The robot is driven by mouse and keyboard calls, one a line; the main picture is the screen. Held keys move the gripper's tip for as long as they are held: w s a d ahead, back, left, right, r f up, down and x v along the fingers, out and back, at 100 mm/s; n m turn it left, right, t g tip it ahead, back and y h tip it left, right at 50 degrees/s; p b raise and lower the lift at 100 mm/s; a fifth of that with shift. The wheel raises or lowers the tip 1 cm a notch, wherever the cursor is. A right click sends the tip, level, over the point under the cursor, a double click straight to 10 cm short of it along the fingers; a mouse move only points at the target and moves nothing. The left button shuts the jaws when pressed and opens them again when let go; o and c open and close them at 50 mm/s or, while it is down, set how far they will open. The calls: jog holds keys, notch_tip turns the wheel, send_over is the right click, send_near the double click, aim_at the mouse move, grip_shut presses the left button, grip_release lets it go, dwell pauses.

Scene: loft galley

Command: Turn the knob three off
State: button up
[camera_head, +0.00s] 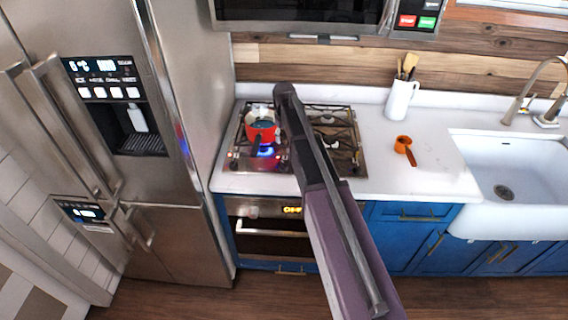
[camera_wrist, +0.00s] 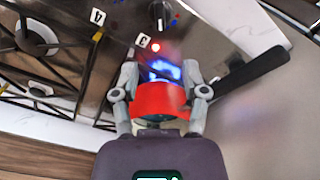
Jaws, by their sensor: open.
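My gripper (camera_wrist: 160,78) is open in the wrist view, with its two grey fingers apart over the cooktop. A tile marked 3 (camera_wrist: 143,41) and a bright red light lie just beyond the fingertips. A black knob (camera_wrist: 158,10) shows at the top edge; I cannot tell whether it is knob three. A blue-white glow shows between the fingertips. The red pot (camera_wrist: 160,105) shows between the fingers, and a black handle reaches to the right. In the head view the pot (camera_head: 261,124) stands at the cooktop's left, above a blue flame.
The cooktop (camera_head: 345,165) has black grates, and another tile marked 4 (camera_wrist: 97,17) is near. An orange pan (camera_head: 403,144) and a white utensil jug (camera_head: 401,100) stand on the counter right of it. The fridge (camera_head: 165,225) stands close at left. A microwave hangs above.

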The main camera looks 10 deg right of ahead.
aim_at(284, 163)
jog(key=shift+f+b, duration=6.65)
jog(key=shift+f, duration=0.15)
grip_shut()
